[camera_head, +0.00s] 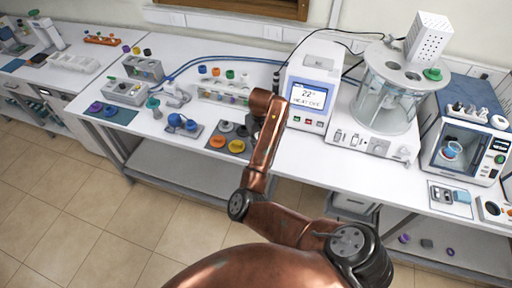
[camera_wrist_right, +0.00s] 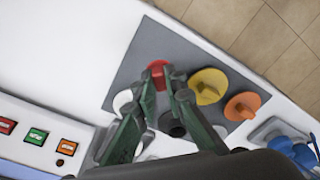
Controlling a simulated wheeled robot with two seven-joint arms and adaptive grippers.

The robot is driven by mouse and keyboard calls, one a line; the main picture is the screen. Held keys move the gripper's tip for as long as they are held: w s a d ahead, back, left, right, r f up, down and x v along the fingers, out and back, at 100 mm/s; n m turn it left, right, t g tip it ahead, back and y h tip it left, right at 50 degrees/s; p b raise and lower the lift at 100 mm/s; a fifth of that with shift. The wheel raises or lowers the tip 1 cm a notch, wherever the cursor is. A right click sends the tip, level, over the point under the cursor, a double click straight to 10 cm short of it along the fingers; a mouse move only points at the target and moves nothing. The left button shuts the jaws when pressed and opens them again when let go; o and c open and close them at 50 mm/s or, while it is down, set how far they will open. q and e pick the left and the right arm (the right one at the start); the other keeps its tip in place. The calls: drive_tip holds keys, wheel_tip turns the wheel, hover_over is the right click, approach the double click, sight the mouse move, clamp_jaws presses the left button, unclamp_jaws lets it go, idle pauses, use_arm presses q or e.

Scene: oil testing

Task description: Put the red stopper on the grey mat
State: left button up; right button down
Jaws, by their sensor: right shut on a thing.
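The red stopper (camera_wrist_right: 157,69) is between the fingertips of my right gripper (camera_wrist_right: 164,80), which is shut on it. It is over the grey mat (camera_wrist_right: 165,43) in the right wrist view. I cannot tell whether it touches the mat. A yellow stopper (camera_wrist_right: 208,86), an orange stopper (camera_wrist_right: 242,106), a white stopper (camera_wrist_right: 122,103) and a dark stopper (camera_wrist_right: 172,124) are around it on the mat. In the head view the grey mat (camera_head: 229,139) is partly covered by my right arm, which hides the gripper and held stopper. My left gripper is not in view.
A heating unit with a screen (camera_head: 309,95) stands close right of my right arm. A tube rack (camera_head: 222,95) is behind the mat, and blue items (camera_head: 182,122) lie to its left. The table's front edge is close to the mat.

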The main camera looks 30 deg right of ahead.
drive_tip(key=shift+w+f, duration=0.2)
drive_tip(key=shift+f, duration=0.05)
wheel_tip(320, 180, down, 3)
drive_tip(key=shift+w+d+f+p, duration=0.1)
drive_tip(key=shift+f+p, duration=0.05)
drive_tip(key=shift+p, duration=0.25)
drive_tip(key=shift+f, duration=0.2)
drive_tip(key=c, duration=2)
unclamp_jaws()
drive_tip(key=shift+r, duration=0.1)
drive_tip(key=shift+r, duration=0.15)
drive_tip(key=r, duration=0.8)
drive_tip(key=s+r, duration=0.1)
drive_tip(key=r, duration=0.3)
drive_tip(key=shift+s, duration=0.1)
